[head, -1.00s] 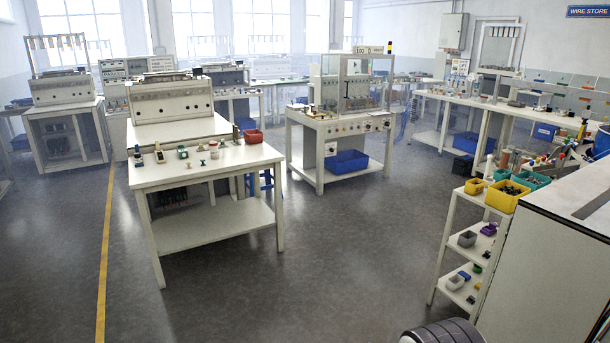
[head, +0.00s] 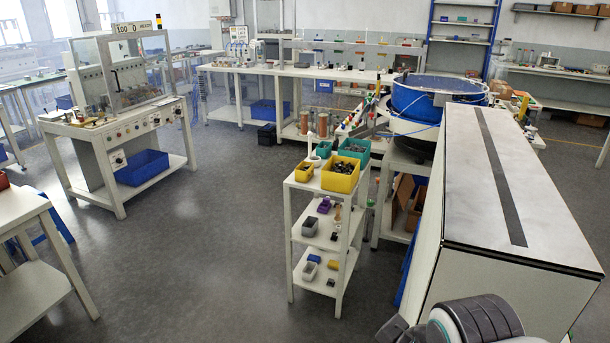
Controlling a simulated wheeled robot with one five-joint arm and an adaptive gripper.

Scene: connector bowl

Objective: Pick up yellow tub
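A yellow tub (head: 341,182) filled with small dark parts sits on the top shelf of a white shelf cart, at its front right. A second, smaller yellow tub (head: 303,175) sits to its left on the same shelf. A teal tub (head: 355,145) with dark parts stands just behind the larger yellow tub. A smaller green tub (head: 324,149) is next to the teal one. Dark, rounded parts of my own arm show at the bottom edge, well in front of the cart. I cannot make out my gripper's fingers, and nothing touches either yellow tub.
The white shelf cart (head: 291,230) has lower shelves with small bins. A large white-topped cabinet (head: 470,190) stands close on its right. A blue bowl feeder (head: 438,98) is behind. A test bench (head: 75,170) stands at left. The floor (head: 200,260) left of the cart is clear.

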